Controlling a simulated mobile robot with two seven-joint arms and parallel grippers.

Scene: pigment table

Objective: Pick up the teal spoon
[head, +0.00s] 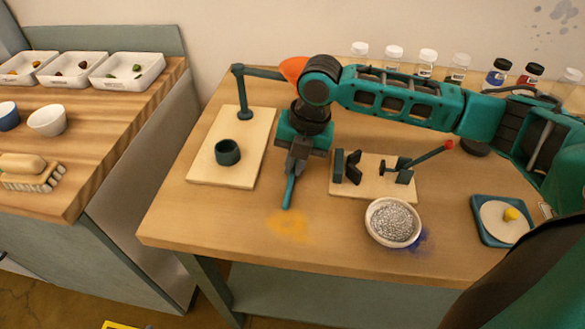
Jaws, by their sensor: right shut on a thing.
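The teal spoon (289,192) hangs down from my right gripper (298,165), which is shut on its upper part. The spoon's lower end is over the table, between the light board at the left and the clamp board at the right. I cannot tell whether its tip touches the tabletop. The upper end of the spoon is hidden by the fingers. My left gripper does not show in the head view.
A dark teal cup (227,152) stands on a board with a post and orange funnel (292,69). A clamp board (375,188) and a bowl of grey granules (393,222) are at right. Several jars line the back. The front left tabletop is clear except for a yellow stain.

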